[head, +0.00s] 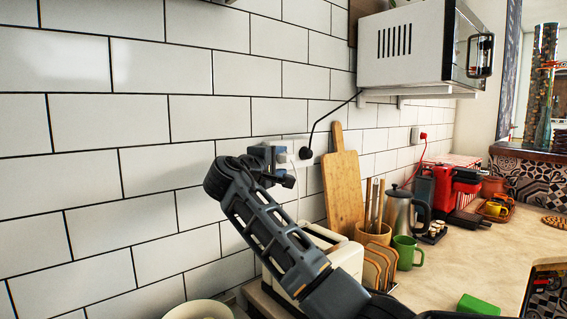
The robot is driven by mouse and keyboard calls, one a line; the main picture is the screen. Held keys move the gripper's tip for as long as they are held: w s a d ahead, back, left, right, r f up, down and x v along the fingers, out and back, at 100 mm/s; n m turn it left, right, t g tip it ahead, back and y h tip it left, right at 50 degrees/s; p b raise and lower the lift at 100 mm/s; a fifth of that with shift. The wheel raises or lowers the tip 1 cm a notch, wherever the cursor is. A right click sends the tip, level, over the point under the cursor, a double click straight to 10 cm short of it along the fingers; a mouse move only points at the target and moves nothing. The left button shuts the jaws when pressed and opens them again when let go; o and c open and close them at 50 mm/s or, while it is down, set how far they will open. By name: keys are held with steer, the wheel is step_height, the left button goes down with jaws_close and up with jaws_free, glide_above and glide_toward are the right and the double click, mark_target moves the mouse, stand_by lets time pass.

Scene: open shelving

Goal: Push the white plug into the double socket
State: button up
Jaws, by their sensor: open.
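The double socket (297,146) is a white plate on the tiled wall, partly hidden behind my gripper. A black plug (306,153) sits in its right side, with a black cord rising to the microwave. The white plug (282,157) shows small beside my gripper, at the left side of the socket. A thin white cord (298,188) hangs down from it. My gripper (279,165) is open, close to the wall and around or beside the white plug. From this view I cannot tell whether the plug's pins are in the socket.
Below the socket stand a cream toaster (346,256), a wooden cutting board (343,190), a utensil pot (373,233), a metal kettle (401,211) and a green mug (407,252). A microwave (405,45) sits on a shelf above right. The right counter has free room.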

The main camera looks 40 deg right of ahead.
steer(key=shift+b+v, duration=0.3)
steer(key=shift+v, duration=1.9)
